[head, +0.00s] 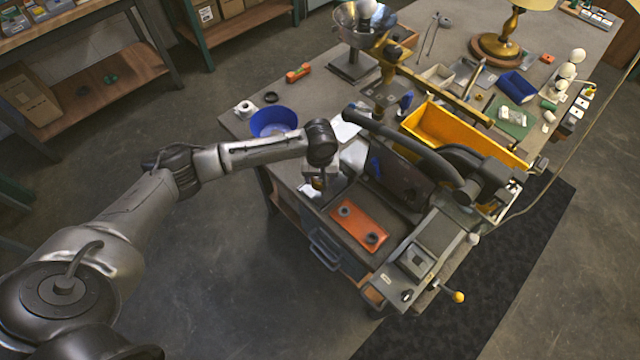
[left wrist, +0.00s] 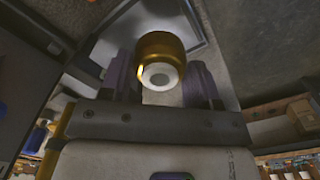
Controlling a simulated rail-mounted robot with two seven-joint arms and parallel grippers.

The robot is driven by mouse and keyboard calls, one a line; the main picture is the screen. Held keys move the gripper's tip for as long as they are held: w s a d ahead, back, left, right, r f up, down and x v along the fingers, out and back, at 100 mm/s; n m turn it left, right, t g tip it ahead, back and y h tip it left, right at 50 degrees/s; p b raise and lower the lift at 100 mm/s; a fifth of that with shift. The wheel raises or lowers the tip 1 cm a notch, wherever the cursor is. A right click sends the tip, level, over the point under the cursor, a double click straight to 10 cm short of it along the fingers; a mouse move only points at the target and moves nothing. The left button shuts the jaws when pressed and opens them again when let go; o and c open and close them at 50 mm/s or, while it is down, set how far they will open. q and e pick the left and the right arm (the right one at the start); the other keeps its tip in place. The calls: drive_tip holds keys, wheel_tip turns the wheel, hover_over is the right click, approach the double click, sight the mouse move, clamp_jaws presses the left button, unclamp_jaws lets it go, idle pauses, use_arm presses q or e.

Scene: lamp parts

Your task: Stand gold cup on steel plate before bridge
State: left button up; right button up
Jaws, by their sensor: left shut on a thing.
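In the head view the cup is mostly hidden by the gripper and too small to make out. A brass beam (head: 440,82), perhaps the bridge, spans the far middle of the bench. A grey metal plate (head: 384,93) lies under its left end; I cannot tell whether it is the steel plate. My right gripper is not in view.
A blue bowl (head: 273,122) stands left of the brass beam. An orange tray (head: 358,226) holds dark round parts near the front. A dark machine (head: 405,150) and a yellow bin (head: 465,132) fill the middle. A brass lamp (head: 510,30) stands at the back.

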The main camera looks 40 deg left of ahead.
sight(320, 184)
use_arm(q)
drive_tip(key=shift+a+f, duration=0.1)
drive_tip(key=shift+f, duration=0.3)
drive_tip(key=shift+f+b, duration=0.4)
drive_tip(key=shift+f, duration=1.4)
drive_tip(key=o, duration=0.5)
drive_tip(key=shift+f, duration=0.1)
drive_tip(key=o, duration=0.4)
drive_tip(key=shift+o, duration=0.2)
